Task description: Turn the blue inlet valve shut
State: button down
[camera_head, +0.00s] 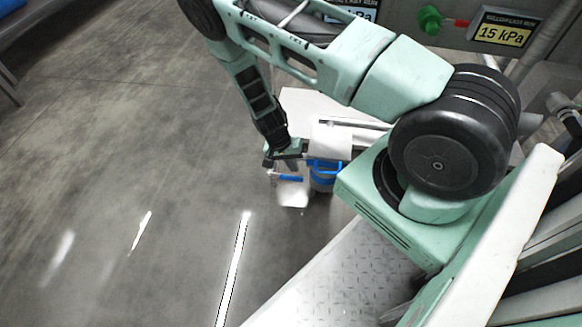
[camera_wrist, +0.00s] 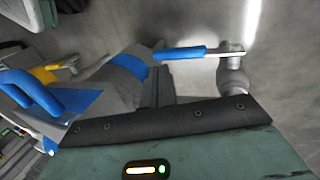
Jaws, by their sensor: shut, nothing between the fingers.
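The blue inlet valve's lever (camera_head: 288,178) shows low in the head view, just below my gripper (camera_head: 286,162). In the wrist view the blue lever (camera_wrist: 183,53) lies nearly level across the picture, its bare metal end at the right by a pale rounded valve part (camera_wrist: 233,76). My gripper's fingers (camera_wrist: 162,84) are shut and empty, close to the left end of the lever. I cannot tell whether they touch it. The head view shows the lever small, and my gripper hides part of the fitting around it.
A grey pipe with a blue band (camera_wrist: 131,66) is left of the fingers; a yellow handle (camera_wrist: 44,75) is farther left. A blue-banded part (camera_head: 322,174) stands right of the lever. A green valve knob (camera_head: 430,18) and a 15 kPa gauge sign (camera_head: 506,30) are behind. Floor at left is clear.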

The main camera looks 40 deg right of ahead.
aim_at(292, 177)
notch_tip(292, 177, up, 10)
jog(key=p, duration=0.3)
jog(key=s+a+r+n+t+y, duration=0.1)
jog(key=a+r+n+y, duration=0.4)
jog(key=a+r, duration=1.4)
jog(key=s+a+r+n+t+h, duration=0.1)
jog(key=s+a+r+n, duration=0.2)
jog(key=s+r+n, duration=0.5)
jog(key=s+a+r+n+t+h, duration=0.1)
jog(key=s+a+r+n, duration=0.3)
jog(key=s+r, duration=0.5)
notch_tip(292, 177, up, 35)
jog(key=n+p, duration=0.1)
jog(key=p, duration=3.4)
jog(key=shift+w+d, duration=0.3)
jog(key=shift+d, duration=0.1)
